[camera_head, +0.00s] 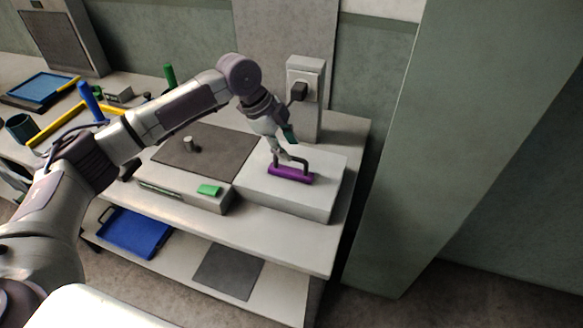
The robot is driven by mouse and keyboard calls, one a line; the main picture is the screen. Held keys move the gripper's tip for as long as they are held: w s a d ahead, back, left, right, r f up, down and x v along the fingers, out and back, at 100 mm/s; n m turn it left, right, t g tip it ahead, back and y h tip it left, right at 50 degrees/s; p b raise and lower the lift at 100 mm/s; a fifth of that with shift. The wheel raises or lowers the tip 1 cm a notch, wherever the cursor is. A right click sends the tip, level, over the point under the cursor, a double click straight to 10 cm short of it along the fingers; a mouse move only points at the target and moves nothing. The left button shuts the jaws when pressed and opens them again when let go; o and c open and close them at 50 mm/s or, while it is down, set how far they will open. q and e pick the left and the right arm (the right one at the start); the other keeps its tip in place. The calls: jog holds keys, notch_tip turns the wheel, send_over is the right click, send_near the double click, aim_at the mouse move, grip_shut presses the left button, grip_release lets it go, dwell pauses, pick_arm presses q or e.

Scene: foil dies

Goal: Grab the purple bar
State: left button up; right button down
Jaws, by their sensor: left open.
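The purple bar (291,175) lies on top of a white box (318,203) at the right end of the bench. My left arm comes in from the left and reaches over the bench. My left gripper (290,160) is open and points down at the purple bar, with its fingers just above or around it. I cannot tell whether the fingers touch the bar. My right gripper is not in view.
A low box with a green block (209,189) and a dark plate (205,150) sits left of the white box. A socket with a plug (299,91) is on the post behind. A blue tray (135,232) lies on the lower shelf.

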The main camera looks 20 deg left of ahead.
pick_arm(q)
jog(key=x, duration=0.1)
jog(key=p+x, duration=0.1)
jog(key=x, duration=0.1)
jog(key=shift+s+a+f, duration=0.1)
jog(key=shift+a+f, duration=0.1)
jog(key=shift+f, duration=0.25)
jog(key=shift+d+f, duration=0.25)
jog(key=shift+f, duration=0.3)
grip_shut()
jog(key=shift+r, duration=0.1)
